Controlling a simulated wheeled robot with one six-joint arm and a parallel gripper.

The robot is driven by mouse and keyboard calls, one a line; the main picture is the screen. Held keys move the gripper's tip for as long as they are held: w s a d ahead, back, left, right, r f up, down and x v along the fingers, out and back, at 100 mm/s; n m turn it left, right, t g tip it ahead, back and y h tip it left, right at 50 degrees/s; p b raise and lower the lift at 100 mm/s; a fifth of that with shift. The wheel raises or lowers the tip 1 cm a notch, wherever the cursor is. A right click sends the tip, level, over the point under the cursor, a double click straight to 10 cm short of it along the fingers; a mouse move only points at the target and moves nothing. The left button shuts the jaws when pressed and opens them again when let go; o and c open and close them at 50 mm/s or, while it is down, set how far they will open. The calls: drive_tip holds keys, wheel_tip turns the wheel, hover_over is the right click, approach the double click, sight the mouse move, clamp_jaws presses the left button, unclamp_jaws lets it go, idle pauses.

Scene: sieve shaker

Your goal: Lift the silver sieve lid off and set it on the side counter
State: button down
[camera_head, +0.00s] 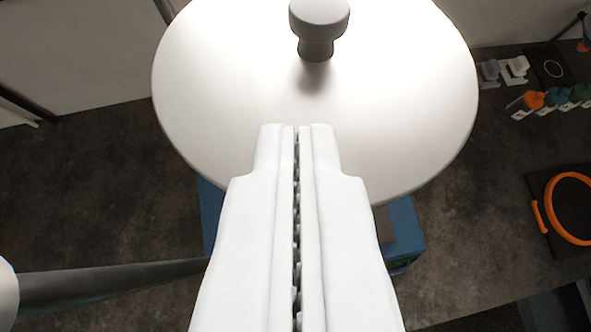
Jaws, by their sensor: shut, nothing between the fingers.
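The silver sieve lid (400,110) is a wide, pale round disc filling the upper middle of the view. A grey knob (318,18) with a narrower neck stands up from it near the top edge. My gripper (298,128) is shut and empty. Its white fingers point toward the knob and overlap the near part of the lid in the picture, with a visible gap between the fingertips and the knob. I cannot tell how high the fingertips are above the lid. What lies under the lid is mostly hidden.
A blue base (402,230) shows under the lid. On the dark counter (110,185) at right are an orange ring (567,207) on a black mat, several small bottles (530,102) with coloured caps, and a pale metal object (514,70). Bare counter shows at left.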

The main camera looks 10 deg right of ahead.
drive_tip(key=s+a, duration=0.1)
drive_tip(key=s, duration=0.5)
drive_tip(key=c, duration=2.1)
unclamp_jaws()
drive_tip(key=shift+s+a, duration=0.15)
drive_tip(key=shift+s, duration=0.15)
drive_tip(key=o, duration=0.4)
drive_tip(key=shift+s, duration=0.15)
drive_tip(key=o, duration=0.7)
drive_tip(key=shift+r, duration=0.1)
drive_tip(key=w+d+r+g, duration=0.2)
drive_tip(key=w+r, duration=0.3)
drive_tip(key=r, duration=0.2)
drive_tip(key=y, duration=0.1)
approach(320, 4)
drive_tip(key=shift+n, duration=0.3)
drive_tip(key=x, duration=1)
drive_tip(key=shift+w+f, duration=0.15)
